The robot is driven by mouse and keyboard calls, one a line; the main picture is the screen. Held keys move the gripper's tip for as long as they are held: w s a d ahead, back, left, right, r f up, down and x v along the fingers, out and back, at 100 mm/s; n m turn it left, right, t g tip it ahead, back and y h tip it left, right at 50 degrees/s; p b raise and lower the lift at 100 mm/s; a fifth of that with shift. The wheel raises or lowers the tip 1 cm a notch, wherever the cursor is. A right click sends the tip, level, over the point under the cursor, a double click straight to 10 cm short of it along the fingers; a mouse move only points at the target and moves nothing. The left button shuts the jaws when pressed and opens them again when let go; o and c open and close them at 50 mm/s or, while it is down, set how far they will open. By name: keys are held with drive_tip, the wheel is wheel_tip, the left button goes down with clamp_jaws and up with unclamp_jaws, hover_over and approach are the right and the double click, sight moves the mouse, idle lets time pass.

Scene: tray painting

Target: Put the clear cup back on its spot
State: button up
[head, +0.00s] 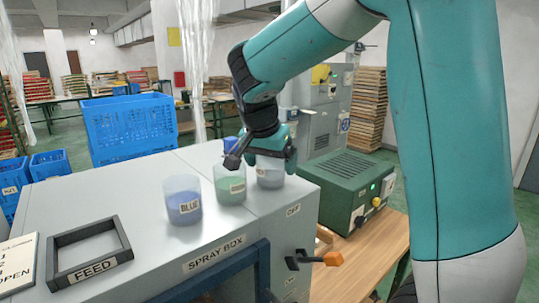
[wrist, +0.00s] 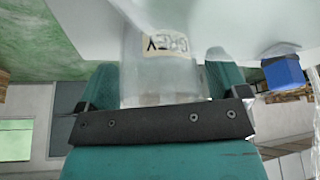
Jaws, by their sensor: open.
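Three translucent cups stand in a row on the grey spray box (head: 120,188). The rearmost cup (head: 270,174) looks clear to greyish. Its label is partly hidden in the head view. In the wrist view a clear cup (wrist: 150,70) with an upside-down label that seems to read GREY lies between my fingers. My gripper (head: 276,152) is at the upper part of this rear cup, with its open jaws (wrist: 162,85) on either side of it. Whether a finger touches the cup I cannot tell. The cup appears upright on the box top.
A green-tinted cup (head: 230,185) and a cup labelled BLUE (head: 183,201) stand close by, left of my gripper. A dark FEED frame (head: 88,252) lies at the left front. A green machine (head: 345,190) stands right of the box. A blue object (wrist: 284,74) shows in the wrist view.

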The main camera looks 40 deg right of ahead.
drive_tip(key=v, duration=1.2)
drive_tip(key=s+a+f+n+y, duration=0.1)
drive_tip(key=s+a+f+n, duration=0.1)
drive_tip(key=n, duration=0.1)
drive_tip(key=s+a+f+n+y, duration=0.1)
drive_tip(key=a+f+n, duration=0.2)
drive_tip(key=n, duration=0.1)
drive_tip(key=s+a+f+n+y, duration=0.1)
drive_tip(key=s+a+f+n, duration=0.1)
drive_tip(key=a+n, duration=0.1)
drive_tip(key=shift+s+f+n+t, duration=0.2)
drive_tip(key=shift+s+n+t, duration=0.1)
drive_tip(key=shift+s+t, duration=0.1)
drive_tip(key=s+a+f+n+g+y, duration=0.1)
drive_tip(key=s+a+f+n+y, duration=0.2)
drive_tip(key=s+a+n, duration=0.3)
drive_tip(key=s+a+f+n+g+y, duration=0.25)
drive_tip(key=s+a+n, duration=0.2)
drive_tip(key=s, duration=0.45)
wheel_tip(320, 180, down, 7)
drive_tip(key=m+b, duration=0.1)
drive_tip(key=b, duration=0.5)
drive_tip(key=shift+a+t+b, duration=0.25)
drive_tip(key=shift+t+b, duration=0.05)
drive_tip(key=shift+t, duration=0.15)
drive_tip(key=shift+w, duration=0.1)
